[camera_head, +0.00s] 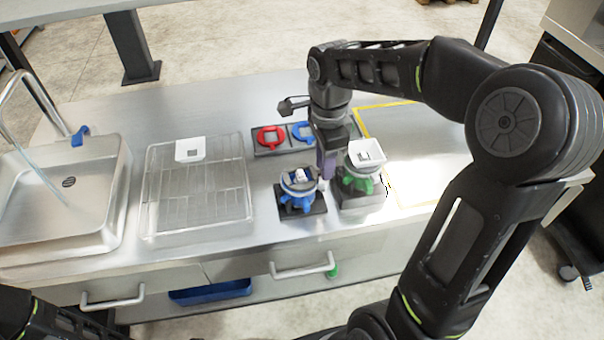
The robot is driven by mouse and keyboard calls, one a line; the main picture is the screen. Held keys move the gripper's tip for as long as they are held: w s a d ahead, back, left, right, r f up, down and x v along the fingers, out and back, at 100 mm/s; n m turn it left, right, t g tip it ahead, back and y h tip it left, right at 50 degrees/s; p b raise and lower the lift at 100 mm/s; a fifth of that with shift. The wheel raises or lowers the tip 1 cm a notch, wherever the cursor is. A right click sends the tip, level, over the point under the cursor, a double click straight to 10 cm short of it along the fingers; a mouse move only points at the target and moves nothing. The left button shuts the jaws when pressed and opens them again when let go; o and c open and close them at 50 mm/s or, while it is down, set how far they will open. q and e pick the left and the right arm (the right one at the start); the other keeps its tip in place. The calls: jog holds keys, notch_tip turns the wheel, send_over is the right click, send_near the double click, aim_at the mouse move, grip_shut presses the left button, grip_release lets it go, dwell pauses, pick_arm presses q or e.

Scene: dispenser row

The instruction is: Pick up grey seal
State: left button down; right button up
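My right gripper (326,166) points down between the blue dispenser unit (298,200) and the green dispenser unit (358,187). Its fingers are small and partly hidden, so I cannot tell whether they are open or shut. A greyish ring, possibly the grey seal (290,186), shows around the top of the blue unit, just left of the gripper. I cannot tell for certain that it is the seal. A part of my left arm shows at the bottom left corner, but its gripper is out of view.
A red ring (265,143) and a blue ring (297,136) lie on a dark holder behind. A white square funnel (368,158) tops the green unit; another white square piece (190,156) sits on the wire rack (158,200). The sink (110,215) is left. Yellow-marked counter on the right is clear.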

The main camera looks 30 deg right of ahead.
jog(key=shift+c, duration=0.4)
grip_shut()
